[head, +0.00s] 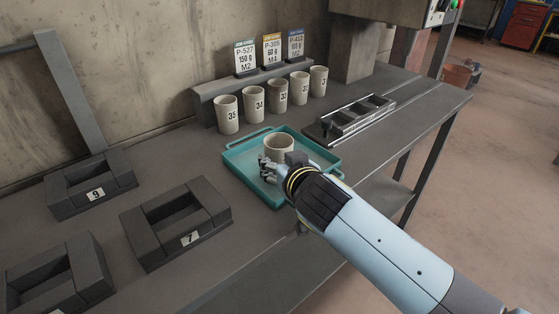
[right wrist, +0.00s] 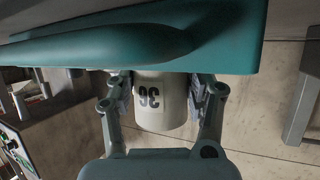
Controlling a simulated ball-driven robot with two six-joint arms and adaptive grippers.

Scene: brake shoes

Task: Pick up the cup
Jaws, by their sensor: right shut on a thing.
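A beige cup (head: 279,146) stands in the teal tray (head: 238,163) on the workbench. In the right wrist view the cup (right wrist: 160,104) shows the number 36, upside down, between the two fingers. My right gripper (head: 283,165) reaches over the tray's front edge and is shut on the cup. It also shows in the right wrist view (right wrist: 160,98), with one finger on each side of the cup. The teal tray (right wrist: 225,40) fills the top of that view. My left gripper is not in view.
Several numbered cups (head: 280,92) stand in a row behind the tray, with label cards (head: 271,49) above them. A dark metal rack (head: 358,115) lies right of the tray. Dark square frames numbered 7 (head: 189,240) and 9 (head: 96,194) lie on the left.

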